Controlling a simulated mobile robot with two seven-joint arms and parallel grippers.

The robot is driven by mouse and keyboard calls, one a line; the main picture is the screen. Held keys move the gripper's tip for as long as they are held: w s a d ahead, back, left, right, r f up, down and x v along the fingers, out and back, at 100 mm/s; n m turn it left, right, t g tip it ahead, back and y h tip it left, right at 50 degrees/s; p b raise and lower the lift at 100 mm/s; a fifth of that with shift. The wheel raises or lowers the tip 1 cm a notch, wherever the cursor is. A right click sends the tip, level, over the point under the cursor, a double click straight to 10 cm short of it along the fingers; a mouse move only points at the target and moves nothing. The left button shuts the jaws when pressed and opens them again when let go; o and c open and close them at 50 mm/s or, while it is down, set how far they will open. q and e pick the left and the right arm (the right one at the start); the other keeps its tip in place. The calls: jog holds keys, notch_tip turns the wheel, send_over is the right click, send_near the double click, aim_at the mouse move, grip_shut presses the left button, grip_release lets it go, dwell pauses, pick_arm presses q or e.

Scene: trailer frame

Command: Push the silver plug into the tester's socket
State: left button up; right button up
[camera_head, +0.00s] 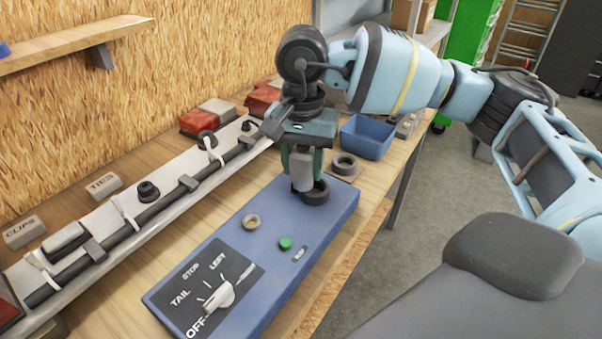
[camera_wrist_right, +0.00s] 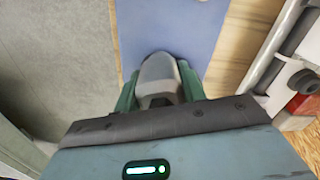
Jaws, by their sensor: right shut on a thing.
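My right gripper (camera_head: 301,165) is shut on the silver plug (camera_head: 301,172), which points down at the far end of the blue tester (camera_head: 262,254). The plug's lower end is at the black ring of the socket (camera_head: 316,193); I cannot tell how deep it sits. In the right wrist view the silver plug (camera_wrist_right: 158,75) shows between the green fingers of the right gripper (camera_wrist_right: 158,88), with the blue tester (camera_wrist_right: 170,25) beyond. The socket is hidden there. My left gripper is not in view.
A trailer frame bar with a dark cable (camera_head: 150,213) lies along the wall side of the workbench. A dark ring (camera_head: 344,164) and a blue bin (camera_head: 367,137) stand behind the tester. The tester has a knob (camera_head: 219,296) and a green button (camera_head: 286,243). A shelf (camera_head: 75,43) overhangs at the left.

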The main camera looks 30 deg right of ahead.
jog(key=d+r+m+p, duration=0.2)
jog(key=d+r+m, duration=0.1)
jog(key=r, duration=0.1)
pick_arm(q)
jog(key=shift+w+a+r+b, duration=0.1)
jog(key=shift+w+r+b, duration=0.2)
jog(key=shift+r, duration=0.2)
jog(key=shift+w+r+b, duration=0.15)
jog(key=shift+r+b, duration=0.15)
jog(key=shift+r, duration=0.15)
pick_arm(e)
jog(key=shift+m, duration=0.3)
jog(key=f, duration=0.3)
jog(key=w+f, duration=0.1)
jog(key=f, duration=0.1)
jog(key=shift+d, duration=0.2)
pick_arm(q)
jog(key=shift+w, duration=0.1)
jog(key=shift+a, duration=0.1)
pick_arm(e)
jog(key=shift+f, duration=0.35)
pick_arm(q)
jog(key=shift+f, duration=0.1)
pick_arm(e)
jog(key=shift+f, duration=0.1)
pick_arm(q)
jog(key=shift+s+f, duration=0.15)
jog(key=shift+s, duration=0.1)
pick_arm(e)
jog(key=shift+f, duration=0.45)
